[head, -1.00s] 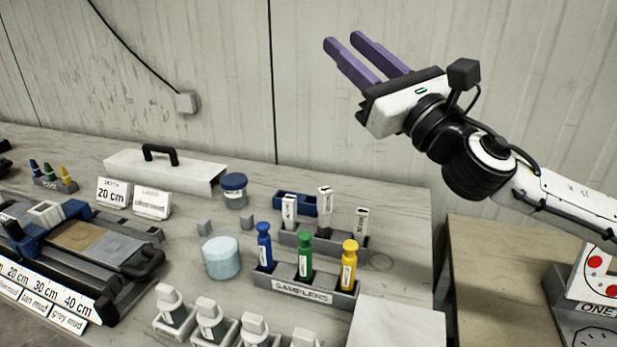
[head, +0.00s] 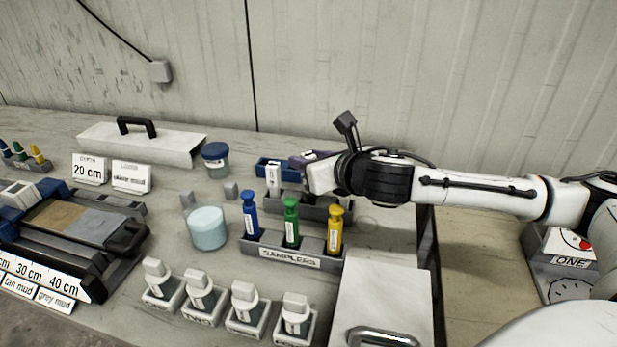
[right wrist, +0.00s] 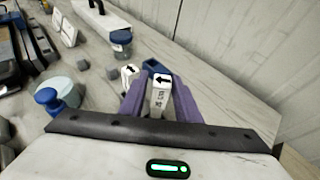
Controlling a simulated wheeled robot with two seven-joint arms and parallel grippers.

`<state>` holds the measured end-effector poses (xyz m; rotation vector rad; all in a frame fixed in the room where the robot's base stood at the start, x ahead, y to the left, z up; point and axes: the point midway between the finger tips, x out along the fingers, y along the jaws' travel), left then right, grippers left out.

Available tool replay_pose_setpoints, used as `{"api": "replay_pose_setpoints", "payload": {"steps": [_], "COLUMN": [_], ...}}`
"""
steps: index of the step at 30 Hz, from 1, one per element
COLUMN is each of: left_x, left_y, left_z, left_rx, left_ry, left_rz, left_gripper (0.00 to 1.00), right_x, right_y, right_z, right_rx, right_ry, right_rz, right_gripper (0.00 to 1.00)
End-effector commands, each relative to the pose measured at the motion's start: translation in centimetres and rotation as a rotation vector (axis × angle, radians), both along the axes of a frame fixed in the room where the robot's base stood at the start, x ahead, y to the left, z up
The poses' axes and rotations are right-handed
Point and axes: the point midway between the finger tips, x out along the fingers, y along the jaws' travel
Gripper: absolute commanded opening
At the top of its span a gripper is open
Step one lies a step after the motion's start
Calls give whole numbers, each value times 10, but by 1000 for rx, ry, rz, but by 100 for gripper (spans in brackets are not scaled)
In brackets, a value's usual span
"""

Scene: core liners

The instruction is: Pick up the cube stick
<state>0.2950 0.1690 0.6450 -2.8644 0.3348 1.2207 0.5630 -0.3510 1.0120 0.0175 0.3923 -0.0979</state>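Several white sticks stand in a grey rack (head: 330,207) behind the samplers. The left stick (head: 273,176) shows clear of my arm in the head view. In the right wrist view a white stick with a black arrow (right wrist: 160,98) stands between the purple fingers of my right gripper (right wrist: 160,88); its lettering is too small to read for sure. The fingers are apart, one on each side of it, and I cannot tell whether they touch it. In the head view my right gripper (head: 302,160) hides this stick. My left gripper is not in view.
A sampler rack (head: 290,257) with blue, green and yellow samplers stands in front. A small blue tray (head: 263,165) is close behind the sticks. A blue-lidded jar (head: 215,160) and a pale blue tub (head: 208,230) stand left. A white panel (head: 385,290) lies front right.

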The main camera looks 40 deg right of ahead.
Motion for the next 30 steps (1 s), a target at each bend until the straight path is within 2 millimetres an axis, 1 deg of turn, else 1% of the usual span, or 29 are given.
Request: {"api": "replay_pose_setpoints", "payload": {"steps": [3, 6, 8, 11, 17, 18, 22, 30], "left_x": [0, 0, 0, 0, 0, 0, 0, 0], "left_y": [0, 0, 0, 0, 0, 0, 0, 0], "left_z": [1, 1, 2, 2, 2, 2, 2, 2], "left_rx": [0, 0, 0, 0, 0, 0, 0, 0], "left_ry": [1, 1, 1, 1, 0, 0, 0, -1], "left_rz": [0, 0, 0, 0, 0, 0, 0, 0], "left_gripper": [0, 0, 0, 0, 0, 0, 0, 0], "right_x": [17, 30, 35, 39, 39, 39, 39, 39], "right_y": [-4, -5, -5, -6, -6, -6, -6, -6], "right_z": [-10, -15, -17, -19, -19, -19, -19, -17], "right_rx": [3, 3, 3, 1, -1, -1, -1, 0], "right_ry": [2, 1, 0, 0, 0, 0, 0, -1], "right_rz": [-2, -1, 0, 2, 1, 1, 1, 1], "right_gripper": [30, 30, 30, 30, 30, 23, 1, 0]}}
